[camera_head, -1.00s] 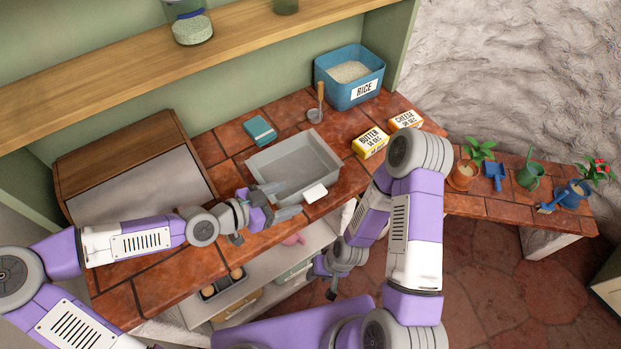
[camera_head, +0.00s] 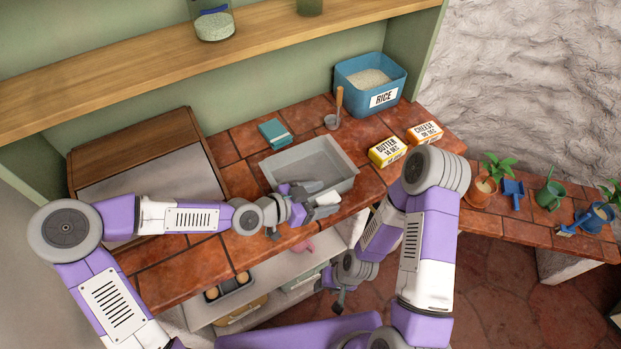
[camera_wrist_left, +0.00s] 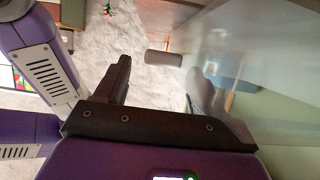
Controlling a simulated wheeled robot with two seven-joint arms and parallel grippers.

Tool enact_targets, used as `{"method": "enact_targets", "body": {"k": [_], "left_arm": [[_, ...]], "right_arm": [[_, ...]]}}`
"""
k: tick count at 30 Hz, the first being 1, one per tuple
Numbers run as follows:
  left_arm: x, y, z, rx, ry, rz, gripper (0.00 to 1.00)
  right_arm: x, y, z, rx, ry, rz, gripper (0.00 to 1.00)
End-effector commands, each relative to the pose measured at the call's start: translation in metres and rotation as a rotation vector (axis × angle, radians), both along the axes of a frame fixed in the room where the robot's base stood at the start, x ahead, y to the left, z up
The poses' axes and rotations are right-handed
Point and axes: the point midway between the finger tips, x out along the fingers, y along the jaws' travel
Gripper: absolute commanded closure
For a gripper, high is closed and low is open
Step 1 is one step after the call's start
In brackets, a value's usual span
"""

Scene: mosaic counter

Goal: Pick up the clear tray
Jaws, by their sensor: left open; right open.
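The clear tray (camera_head: 343,163), a grey see-through rectangular basin, sits on the red tiled counter. A small white block-like piece (camera_head: 328,199) is at its near rim. My left gripper (camera_head: 316,190) is open at the tray's near side, just left of the white piece. In the left wrist view, the tray's see-through wall (camera_wrist_left: 255,65) fills the right side, and one finger shows hazily through it. Contact cannot be told. My right gripper (camera_head: 340,303) is open and empty, low before the shelves.
Behind the tray are a teal box (camera_head: 274,133), a ladle (camera_head: 333,121) and a blue rice bin (camera_head: 371,84). Butter (camera_head: 387,151) and cheese (camera_head: 425,132) boxes stand to the right. A wooden box (camera_head: 145,155) is at left. Potted plants (camera_head: 482,190) are far right.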

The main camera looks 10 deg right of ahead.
Motion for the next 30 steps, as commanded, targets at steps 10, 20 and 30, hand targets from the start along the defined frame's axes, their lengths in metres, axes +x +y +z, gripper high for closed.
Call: {"method": "enact_targets", "body": {"k": [10,20,30], "left_arm": [[0.000,0.000,0.000,0.000,0.000,0.000,0.57],[0.000,0.000,0.001,-0.001,-0.002,-0.001,0.96],[0.001,0.000,0.026,0.000,-0.006,0.001,0.96]], "right_arm": [[0.000,0.000,0.000,0.000,0.000,0.000,0.57],[0.000,0.000,0.000,0.000,0.000,0.000,0.57],[0.000,0.000,0.008,0.000,0.000,0.000,0.57]]}}
